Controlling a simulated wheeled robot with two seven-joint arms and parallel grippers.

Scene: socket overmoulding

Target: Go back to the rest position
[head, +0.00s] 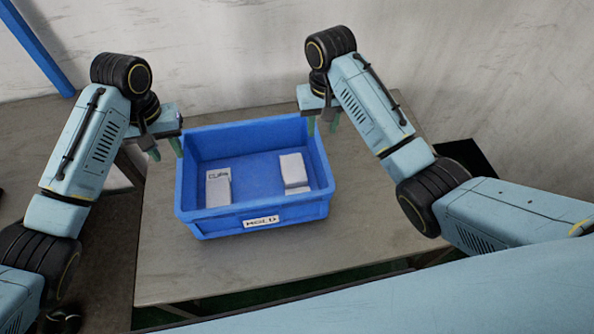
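My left gripper (166,150) is at the left side of a blue crate (262,212), its green-tipped fingers pointing down and apart, with nothing seen between them. My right gripper (322,124) is at the crate's far right corner, also pointing down, its two green fingers apart with nothing seen between them. Both arms are bent and raised above the table. From this view I cannot tell whether either gripper touches the crate's rim.
The crate, labelled "MOLD", stands on a grey table (190,262). Inside lie a white block marked with letters (218,188) and white blocks (293,172) at the right. A pale wall (230,50) is behind. The table's front is clear.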

